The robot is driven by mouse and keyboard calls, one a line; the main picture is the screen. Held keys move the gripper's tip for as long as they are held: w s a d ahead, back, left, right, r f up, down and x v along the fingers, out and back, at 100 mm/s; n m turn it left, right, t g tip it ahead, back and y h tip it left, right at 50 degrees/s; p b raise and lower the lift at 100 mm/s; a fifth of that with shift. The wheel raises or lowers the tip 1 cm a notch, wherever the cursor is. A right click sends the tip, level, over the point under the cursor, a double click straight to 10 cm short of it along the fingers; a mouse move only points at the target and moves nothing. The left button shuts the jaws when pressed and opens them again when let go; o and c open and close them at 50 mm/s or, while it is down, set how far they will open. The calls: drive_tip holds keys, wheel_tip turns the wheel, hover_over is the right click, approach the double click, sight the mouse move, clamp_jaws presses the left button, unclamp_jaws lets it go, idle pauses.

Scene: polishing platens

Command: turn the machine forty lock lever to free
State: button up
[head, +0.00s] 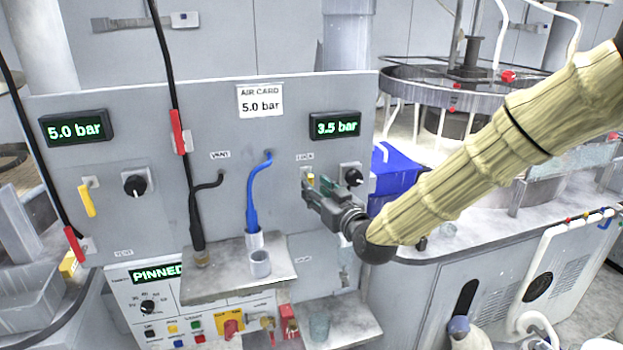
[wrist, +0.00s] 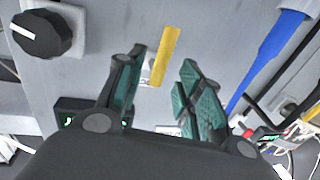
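The yellow lock lever (head: 310,178) sits under the LOCK label on the grey panel, partly hidden by my gripper in the head view. In the wrist view the yellow lever (wrist: 165,55) stands out between and just beyond my fingertips. My gripper (head: 316,188) is at the panel in front of the lever. In the wrist view my gripper (wrist: 160,72) is open, its green-padded fingers spread on either side of the lever with visible gaps. Touch cannot be told. A display (head: 157,273) reads PINNED.
A black knob (head: 351,177) is right of the lever, below the 3.5 bar display (head: 335,125). A blue hose (head: 251,195) hangs to its left above a ledge (head: 215,284). Another yellow lever (head: 86,200) is at the panel's far left, under the 5.0 bar display (head: 76,129).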

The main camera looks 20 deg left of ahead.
drive_tip(key=shift+p+x, duration=0.55)
drive_tip(key=shift+x, duration=1.3)
clamp_jaws()
